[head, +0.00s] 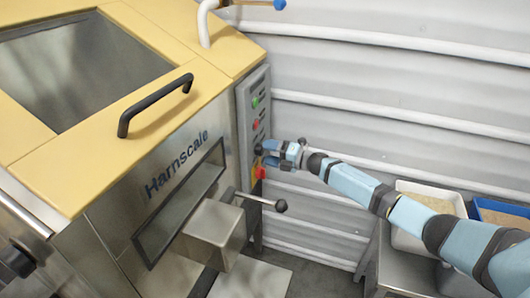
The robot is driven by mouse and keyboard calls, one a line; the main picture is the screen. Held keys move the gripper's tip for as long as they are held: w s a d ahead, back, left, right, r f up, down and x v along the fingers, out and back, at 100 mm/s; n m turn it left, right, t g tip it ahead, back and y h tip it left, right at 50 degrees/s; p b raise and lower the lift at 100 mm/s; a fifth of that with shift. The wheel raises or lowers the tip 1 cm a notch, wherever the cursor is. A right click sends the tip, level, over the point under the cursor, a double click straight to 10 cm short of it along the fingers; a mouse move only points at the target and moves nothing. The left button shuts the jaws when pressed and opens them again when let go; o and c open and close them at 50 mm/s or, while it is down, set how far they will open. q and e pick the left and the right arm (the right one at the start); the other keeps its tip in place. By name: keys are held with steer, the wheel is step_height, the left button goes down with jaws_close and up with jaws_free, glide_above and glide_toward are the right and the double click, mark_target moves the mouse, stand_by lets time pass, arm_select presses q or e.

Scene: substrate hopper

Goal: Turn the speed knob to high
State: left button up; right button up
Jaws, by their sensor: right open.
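The grey control panel (252,110) is on the right side of the yellow-topped Harnscale hopper (120,150). It carries a green button (255,102), a red button (256,124) and a red part (260,172) lower down. My right gripper (267,152) is at the panel's lower half, between the red button and the red part. It is open, with its fingers close to a small dark knob-like part (258,150). The fingers hide much of that part, so its setting and any contact cannot be told. My left gripper is out of view.
The hopper lid has a black handle (155,104). A white tray (428,198) and a blue tray (503,212) stand at right. A corrugated wall (390,90) is behind.

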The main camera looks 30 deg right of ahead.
steer(key=v, duration=1.1)
steer(key=shift+s+d, duration=0.25)
steer(key=shift+s, duration=0.05)
